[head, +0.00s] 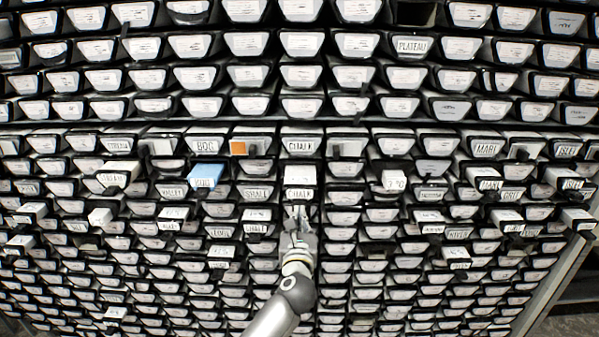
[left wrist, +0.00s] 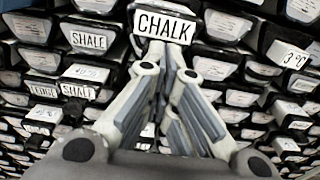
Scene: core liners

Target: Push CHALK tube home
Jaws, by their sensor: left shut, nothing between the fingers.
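The CHALK tube (head: 300,176) sticks out of the rack in the middle of the head view, its white end label facing me. The same CHALK end (left wrist: 163,27) is at the top of the left wrist view. My left gripper (head: 296,212) is shut and empty, just below and in front of the tube's end. In the left wrist view its fingertips (left wrist: 166,46) overlap the label's lower edge; I cannot tell whether they touch. My right gripper is not in view.
Several other tubes stick out around it, among them a blue-topped one (head: 207,173) to the left and a white one (head: 394,180) to the right. A SHALE tube (left wrist: 88,38) is close to the left in the wrist view. Most other tubes sit flush.

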